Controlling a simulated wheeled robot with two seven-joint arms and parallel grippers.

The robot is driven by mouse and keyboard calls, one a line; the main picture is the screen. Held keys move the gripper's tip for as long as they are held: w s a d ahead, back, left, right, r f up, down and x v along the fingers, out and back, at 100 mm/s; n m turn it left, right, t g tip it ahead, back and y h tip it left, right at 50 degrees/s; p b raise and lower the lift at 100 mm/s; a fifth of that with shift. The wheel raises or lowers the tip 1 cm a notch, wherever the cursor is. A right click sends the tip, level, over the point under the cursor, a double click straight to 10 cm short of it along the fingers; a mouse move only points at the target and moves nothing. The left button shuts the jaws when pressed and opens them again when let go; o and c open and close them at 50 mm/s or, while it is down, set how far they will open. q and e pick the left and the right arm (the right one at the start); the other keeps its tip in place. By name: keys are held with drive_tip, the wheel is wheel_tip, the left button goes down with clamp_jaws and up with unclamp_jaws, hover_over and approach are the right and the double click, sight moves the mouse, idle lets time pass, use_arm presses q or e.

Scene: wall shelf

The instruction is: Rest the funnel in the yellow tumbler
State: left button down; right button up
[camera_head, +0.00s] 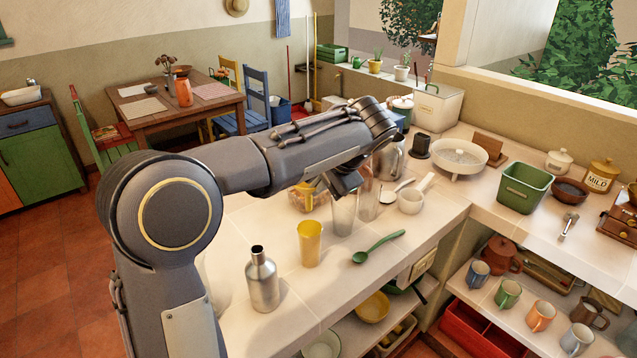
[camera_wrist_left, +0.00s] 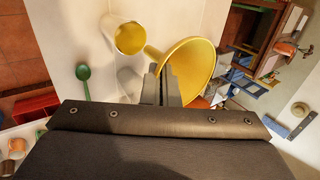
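The yellow tumbler (camera_head: 309,243) stands upright on the counter, and its open mouth shows in the left wrist view (camera_wrist_left: 130,38). The yellow funnel (camera_wrist_left: 192,68) is in the left wrist view, its wide mouth facing the camera and its narrow end toward the tumbler. My left gripper (camera_wrist_left: 161,82) appears shut on the funnel's side. In the head view my left gripper (camera_head: 347,184) is above the counter, behind and right of the tumbler. A yellow shape below the arm there is partly hidden. My right gripper is out of view.
A metal bottle (camera_head: 262,279) stands front left of the tumbler. A clear glass (camera_head: 343,215) and a green spoon (camera_head: 379,247) are to its right. The counter's front edge drops to shelves.

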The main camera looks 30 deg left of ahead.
use_arm(q)
wheel_tip(320, 180, down, 5)
drive_tip(key=b, duration=0.2)
drive_tip(key=shift+b, duration=0.4)
drive_tip(key=shift+p, duration=0.35)
idle(1.0)
wheel_tip(320, 180, down, 6)
drive_tip(key=b, duration=0.3)
drive_tip(key=shift+b, duration=0.3)
idle(4.9)
